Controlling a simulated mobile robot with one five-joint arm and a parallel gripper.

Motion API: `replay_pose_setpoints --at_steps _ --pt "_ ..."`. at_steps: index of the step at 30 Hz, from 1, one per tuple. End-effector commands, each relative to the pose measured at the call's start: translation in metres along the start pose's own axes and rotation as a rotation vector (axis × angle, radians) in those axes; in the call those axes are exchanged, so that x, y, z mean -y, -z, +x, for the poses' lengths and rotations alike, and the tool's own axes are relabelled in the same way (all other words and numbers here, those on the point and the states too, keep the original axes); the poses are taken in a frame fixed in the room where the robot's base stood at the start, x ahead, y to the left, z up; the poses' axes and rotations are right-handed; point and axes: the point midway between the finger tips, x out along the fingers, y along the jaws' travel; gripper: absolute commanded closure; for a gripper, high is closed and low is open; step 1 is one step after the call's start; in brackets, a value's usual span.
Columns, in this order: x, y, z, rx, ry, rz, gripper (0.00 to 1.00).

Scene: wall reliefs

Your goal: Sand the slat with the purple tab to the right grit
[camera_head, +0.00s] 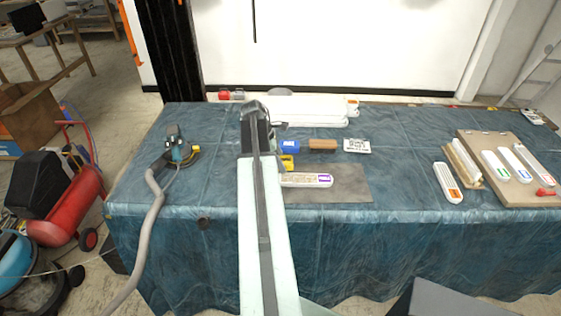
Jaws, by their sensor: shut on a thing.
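A white slat (305,180) with a purple tab at its right end lies on a grey mat (350,190) on the table; my arm covers its left end. My gripper (272,130) is at the far end of my arm, its jaws largely hidden. It appears shut on a yellow block (287,162), which shows beside my arm just behind the slat; contact with the slat cannot be told. A blue block (290,146) and a brown block (322,145) stand behind, with a printed white card (357,146) to their right.
A slat with an orange tab (447,183) lies at right. Beside it are a wooden holder (464,165) and a board (489,145) carrying several tabbed slats. A sander with a hose (177,150) stands at left. The blue cloth's front (400,225) is clear.

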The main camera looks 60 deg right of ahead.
Motion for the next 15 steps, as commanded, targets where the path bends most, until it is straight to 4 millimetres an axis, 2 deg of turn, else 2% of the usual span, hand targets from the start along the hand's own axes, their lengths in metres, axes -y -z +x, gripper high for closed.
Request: replay_pose_setpoints --at_steps 5,12,15 --pt "0.000 -0.003 -0.006 0.000 0.000 0.000 0.82" --pt "0.000 -0.012 -0.029 0.000 0.000 0.000 0.82" --pt "0.000 -0.012 -0.029 0.000 0.000 0.000 0.82"
